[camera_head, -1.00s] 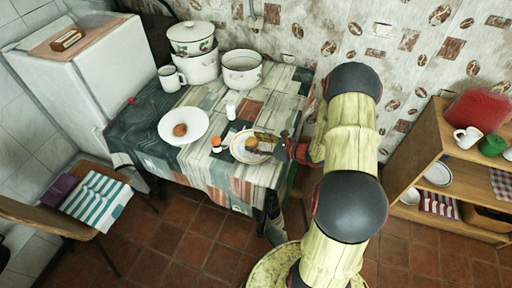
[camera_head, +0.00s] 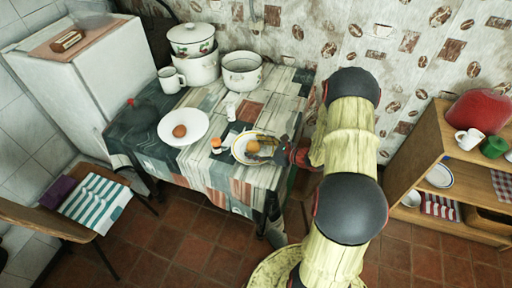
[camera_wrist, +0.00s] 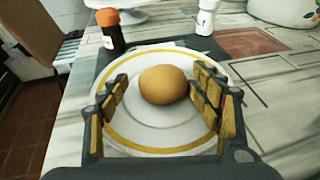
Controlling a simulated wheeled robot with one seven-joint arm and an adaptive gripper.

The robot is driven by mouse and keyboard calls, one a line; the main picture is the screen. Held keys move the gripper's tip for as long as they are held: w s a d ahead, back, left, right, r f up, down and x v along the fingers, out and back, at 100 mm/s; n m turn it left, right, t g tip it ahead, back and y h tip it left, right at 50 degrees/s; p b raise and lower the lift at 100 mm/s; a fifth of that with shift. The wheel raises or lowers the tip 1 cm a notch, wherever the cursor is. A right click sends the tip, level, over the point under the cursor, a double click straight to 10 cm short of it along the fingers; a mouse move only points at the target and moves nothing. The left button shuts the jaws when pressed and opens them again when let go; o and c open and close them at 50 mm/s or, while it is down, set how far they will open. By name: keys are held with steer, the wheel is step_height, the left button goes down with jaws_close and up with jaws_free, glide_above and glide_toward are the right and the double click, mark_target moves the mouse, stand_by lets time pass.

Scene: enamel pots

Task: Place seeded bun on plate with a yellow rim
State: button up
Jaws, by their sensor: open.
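A plate with a yellow rim (camera_wrist: 160,149) lies on the table; it also shows in the head view (camera_head: 240,159). A round brown bun (camera_wrist: 164,85) rests on this plate, and it shows small in the head view (camera_head: 253,147). In the head view my gripper (camera_head: 268,149) reaches over the plate from the right. Another round brown item (camera_head: 180,131) lies in a white dish (camera_head: 168,138) to the left. Seeds are too small to make out.
An orange-capped shaker (camera_wrist: 113,35) and a white shaker (camera_wrist: 206,20) stand just behind the plate. A mug (camera_head: 170,80), a lidded pot stack (camera_head: 195,68) and an open pot (camera_head: 242,72) stand farther back.

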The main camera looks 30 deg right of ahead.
steer(key=shift+s+f, duration=0.1)
steer(key=shift+f, duration=0.05)
steer(key=shift+r+p, duration=0.35)
steer(key=shift+r, duration=0.05)
steer(key=p+v, duration=0.2)
steer(key=v, duration=0.9)
steer(key=shift+s+d+p, duration=0.15)
steer(key=shift+d+p, duration=0.05)
steer(key=shift+p, duration=0.15)
steer(key=shift+s+r, duration=0.1)
steer(key=shift+r, duration=0.15)
steer(key=s+a+r+n+g+y, duration=0.35)
steer(key=a+r+n+g, duration=0.45)
steer(key=a+r+n, duration=1)
steer(key=s+a+r+n+h, duration=0.3)
steer(key=s+r+n+h, duration=0.1)
steer(key=s+r+n, duration=0.2)
steer(key=s+a+r+n+t+h, duration=0.1)
steer(key=s+a+r+n+h, duration=0.2)
steer(key=s+r+n+h, duration=0.2)
steer(key=s+r+n, duration=0.1)
steer(key=s, duration=0.2)
steer(key=shift+r+n, duration=0.25)
steer(key=shift+n, duration=0.15)
